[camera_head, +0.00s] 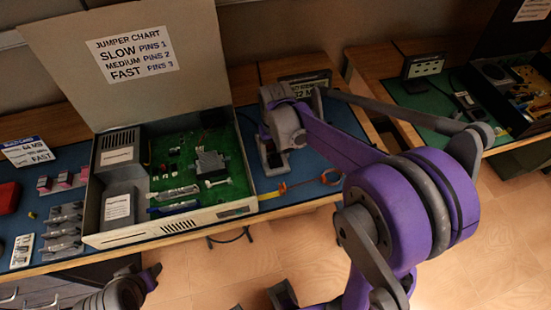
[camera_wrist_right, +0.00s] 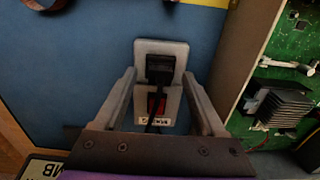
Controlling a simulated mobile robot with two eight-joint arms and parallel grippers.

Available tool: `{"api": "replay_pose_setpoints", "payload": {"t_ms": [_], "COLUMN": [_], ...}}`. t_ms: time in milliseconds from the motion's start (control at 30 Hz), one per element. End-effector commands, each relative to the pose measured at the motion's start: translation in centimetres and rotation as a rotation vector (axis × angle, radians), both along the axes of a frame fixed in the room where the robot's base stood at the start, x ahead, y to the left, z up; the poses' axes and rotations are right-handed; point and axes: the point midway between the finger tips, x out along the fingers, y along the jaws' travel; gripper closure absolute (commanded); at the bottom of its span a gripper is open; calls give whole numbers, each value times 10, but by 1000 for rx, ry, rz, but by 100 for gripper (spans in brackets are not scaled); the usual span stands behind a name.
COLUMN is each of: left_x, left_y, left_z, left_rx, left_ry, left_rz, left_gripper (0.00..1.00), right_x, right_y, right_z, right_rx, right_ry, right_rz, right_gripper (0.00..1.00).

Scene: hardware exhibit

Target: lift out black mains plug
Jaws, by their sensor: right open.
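The black mains plug (camera_wrist_right: 160,68) sits in a pale grey socket plate (camera_wrist_right: 174,46) in the right wrist view, its dark cable running down towards me past a red switch (camera_wrist_right: 154,104). My right gripper (camera_wrist_right: 160,76) is open, with one finger on each side of the plug and a gap to both.
The open computer case (camera_head: 180,226) with a green board stands close left of the right gripper, its lid raised with a jumper chart (camera_head: 135,55). A copper-coloured loop (camera_head: 330,176) lies on the blue mat (camera_head: 352,128) to the right. A small sign (camera_head: 305,84) stands behind.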

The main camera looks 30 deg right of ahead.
Motion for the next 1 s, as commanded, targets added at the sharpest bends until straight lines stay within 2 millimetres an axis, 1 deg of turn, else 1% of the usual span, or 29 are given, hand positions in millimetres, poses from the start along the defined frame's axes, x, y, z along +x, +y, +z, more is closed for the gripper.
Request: {"api": "replay_pose_setpoints", "payload": {"t_ms": [133,267,300,367,400,467,500,767,867,1000], "left_x": [0,0,0,0,0,0,0,0,0,1], "left_y": [0,0,0,0,0,0,0,0,0,0], "left_z": [0,0,0,0,0,0,0,0,2,5], "left_rx": [0,0,0,0,0,0,0,0,0,0], "left_ry": [0,0,0,0,0,0,0,0,-1,-2], "left_rz": [0,0,0,0,0,0,0,0,0,0], "left_gripper": [50,50,50,50,50,50,50,50,50,50], "right_x": [0,0,0,0,0,0,0,0,0,0], "right_y": [0,0,0,0,0,0,0,0,0,0], "right_z": [0,0,1,1,1,1,1,3,14,41], "right_rx": [0,0,0,0,0,0,0,0,0,0], "right_ry": [0,0,0,0,0,0,0,0,0,0], "right_rz": [0,0,0,0,0,0,0,0,0,0], "right_gripper": [28,51,58,69,76,87,94,95,95,95]}}
